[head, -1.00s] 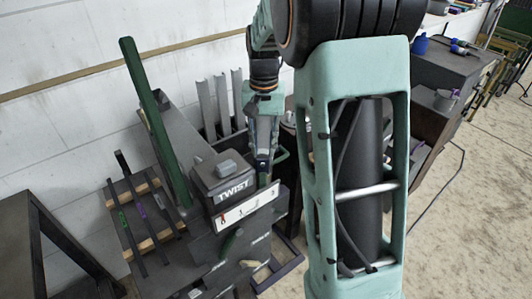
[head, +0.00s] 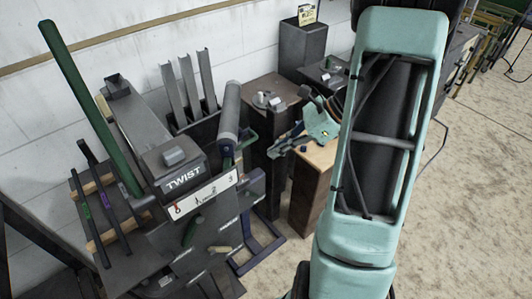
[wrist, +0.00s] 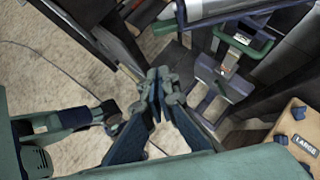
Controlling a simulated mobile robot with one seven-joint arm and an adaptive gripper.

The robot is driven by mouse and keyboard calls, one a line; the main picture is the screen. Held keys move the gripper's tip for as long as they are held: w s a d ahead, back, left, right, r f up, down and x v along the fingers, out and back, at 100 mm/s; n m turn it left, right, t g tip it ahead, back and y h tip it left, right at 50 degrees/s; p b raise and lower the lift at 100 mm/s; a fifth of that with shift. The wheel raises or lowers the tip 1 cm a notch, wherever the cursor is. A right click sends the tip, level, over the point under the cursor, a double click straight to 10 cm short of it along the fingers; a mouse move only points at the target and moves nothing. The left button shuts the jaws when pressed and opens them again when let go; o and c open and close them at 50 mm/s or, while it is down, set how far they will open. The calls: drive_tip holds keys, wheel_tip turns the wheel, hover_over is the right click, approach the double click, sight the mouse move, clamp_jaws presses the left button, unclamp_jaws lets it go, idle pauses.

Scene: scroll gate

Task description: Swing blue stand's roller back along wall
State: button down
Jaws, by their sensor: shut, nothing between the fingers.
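The blue stand's base (head: 262,252) is on the floor right of the TWIST machine (head: 185,180). Its grey roller (head: 230,112) points away from the camera, toward the wall, with a green bracket (head: 247,140) at its near end. My gripper (head: 274,149) is to the right of the roller, apart from it, near a wood-topped pedestal. In the wrist view my gripper (wrist: 158,80) is shut and empty. There the blue stand (wrist: 215,85) is beyond the fingers, and part of the roller (wrist: 225,8) shows at the top edge.
The wood-topped pedestal (head: 322,153) stands close under my gripper; its LARGE label (wrist: 305,146) shows in the wrist view. Dark pedestals (head: 268,100) stand behind. Upright grey channels (head: 190,85) lean near the wall. A green post (head: 85,100) rises at left. Floor at right is open.

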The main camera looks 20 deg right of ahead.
drive_tip(key=w+a+f, duration=0.3)
drive_tip(key=a+f, duration=0.3)
drive_tip(key=a, duration=0.3)
drive_tip(key=shift+w+a, duration=0.2)
